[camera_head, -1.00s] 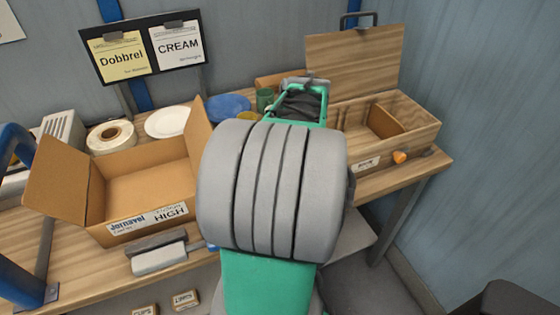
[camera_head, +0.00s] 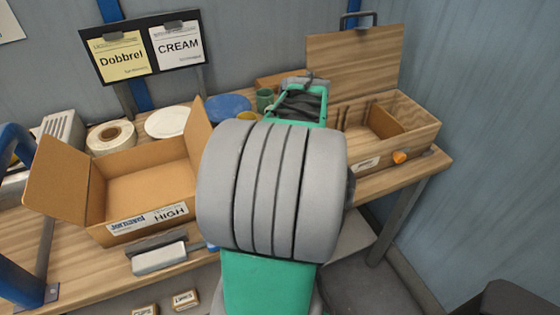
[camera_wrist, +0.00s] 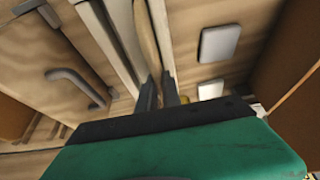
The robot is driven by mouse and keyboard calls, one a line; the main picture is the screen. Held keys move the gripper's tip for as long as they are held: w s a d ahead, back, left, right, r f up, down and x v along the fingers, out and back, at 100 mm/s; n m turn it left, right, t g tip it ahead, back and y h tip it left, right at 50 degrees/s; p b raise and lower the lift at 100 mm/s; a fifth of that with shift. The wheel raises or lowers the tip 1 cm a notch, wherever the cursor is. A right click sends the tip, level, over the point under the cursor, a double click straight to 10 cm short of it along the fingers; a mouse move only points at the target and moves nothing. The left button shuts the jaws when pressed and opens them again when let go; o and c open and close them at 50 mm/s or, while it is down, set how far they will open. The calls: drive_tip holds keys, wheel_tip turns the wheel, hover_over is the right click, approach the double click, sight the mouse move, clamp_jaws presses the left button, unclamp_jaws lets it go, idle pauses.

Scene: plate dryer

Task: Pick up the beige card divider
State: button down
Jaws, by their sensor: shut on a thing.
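The beige card divider (camera_wrist: 146,38) appears in the wrist view as a pale upright slab running down between my fingers. My gripper (camera_wrist: 160,92) is shut on it, with one dark finger on each side. In the head view my arm hides my gripper and most of what it holds. The open wooden box (camera_head: 420,127) stands at the right end of the bench. A brown panel (camera_head: 385,121) and thin upright edges show inside it. I cannot tell whether the divider is clear of the box.
The box's raised lid (camera_head: 352,62) stands behind it, and an orange knob (camera_head: 399,157) sticks out at its front. An open cardboard box (camera_head: 145,185) is at the left. A tape roll (camera_head: 111,135), white plate (camera_head: 167,122) and blue plate (camera_head: 228,107) lie behind.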

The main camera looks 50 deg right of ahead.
drive_tip(key=shift+r, duration=0.1)
drive_tip(key=shift+r, duration=0.65)
drive_tip(key=r, duration=0.3)
drive_tip(key=shift+s, duration=0.2)
drive_tip(key=s+r, duration=0.1)
drive_tip(key=s+a+r, duration=0.1)
drive_tip(key=s+r, duration=0.1)
drive_tip(key=r, duration=0.1)
drive_tip(key=shift+s+a, duration=0.1)
drive_tip(key=shift+a, duration=0.3)
drive_tip(key=s+a+r+p, duration=0.3)
drive_tip(key=s+a+r, duration=0.2)
drive_tip(key=s+r, duration=0.2)
drive_tip(key=shift+s+a+r, duration=0.15)
drive_tip(key=shift+s, duration=0.6)
